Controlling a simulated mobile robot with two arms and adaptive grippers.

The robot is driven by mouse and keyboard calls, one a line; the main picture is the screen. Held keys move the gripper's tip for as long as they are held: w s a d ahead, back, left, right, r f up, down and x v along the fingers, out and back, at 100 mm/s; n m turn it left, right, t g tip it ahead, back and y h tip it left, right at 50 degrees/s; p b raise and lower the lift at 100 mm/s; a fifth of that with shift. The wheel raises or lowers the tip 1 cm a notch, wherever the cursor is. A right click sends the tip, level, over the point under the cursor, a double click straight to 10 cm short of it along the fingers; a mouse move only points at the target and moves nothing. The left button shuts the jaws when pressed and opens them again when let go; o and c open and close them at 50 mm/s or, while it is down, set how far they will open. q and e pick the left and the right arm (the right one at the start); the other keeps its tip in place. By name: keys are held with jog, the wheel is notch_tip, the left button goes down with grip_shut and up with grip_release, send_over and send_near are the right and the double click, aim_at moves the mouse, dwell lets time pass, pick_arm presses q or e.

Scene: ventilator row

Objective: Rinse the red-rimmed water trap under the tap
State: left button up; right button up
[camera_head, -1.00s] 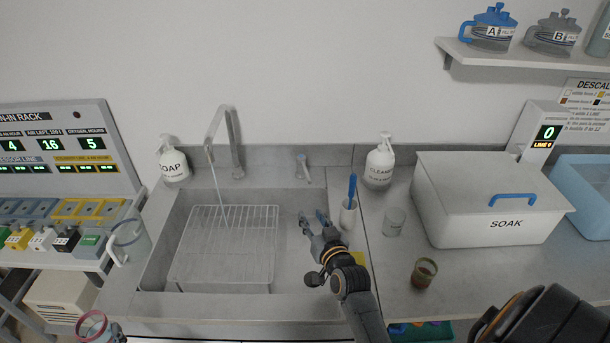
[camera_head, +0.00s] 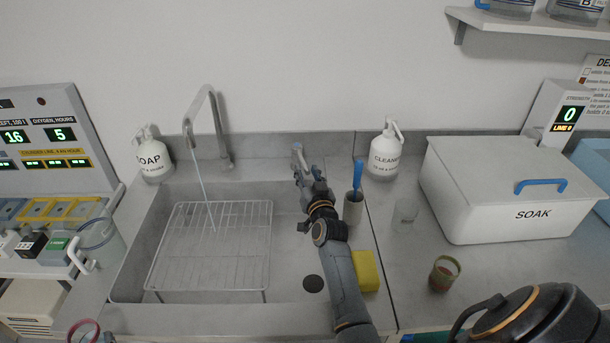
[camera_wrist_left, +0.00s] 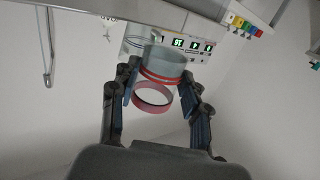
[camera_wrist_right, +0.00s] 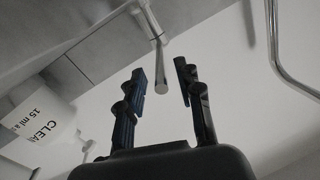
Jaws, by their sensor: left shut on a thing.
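The red-rimmed water trap (camera_wrist_left: 168,62) is a clear cup between the fingers of my left gripper (camera_wrist_left: 158,84), which is shut on it. Only its red rim (camera_head: 83,330) shows at the bottom left of the head view. The tap (camera_head: 212,125) stands behind the sink (camera_head: 290,265), with a thin stream of water falling from its spout onto the wire rack (camera_head: 210,245). My right gripper (camera_head: 308,178) is open at the tap's small grey lever (camera_head: 297,154). In the right wrist view, the lever's end (camera_wrist_right: 161,87) is between the spread fingers.
Soap (camera_head: 152,158) and cleaner (camera_head: 385,155) bottles stand behind the sink. A blue brush in a holder (camera_head: 353,207), a yellow sponge (camera_head: 366,271), a clear cup (camera_head: 404,215), an amber cup (camera_head: 444,273) and the soak box (camera_head: 500,215) are to the right. A clear jug (camera_head: 100,243) stands left.

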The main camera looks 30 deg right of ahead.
aim_at(302, 159)
jog(key=shift+b+x, duration=0.5)
jog(key=shift+x, duration=0.9)
grip_shut()
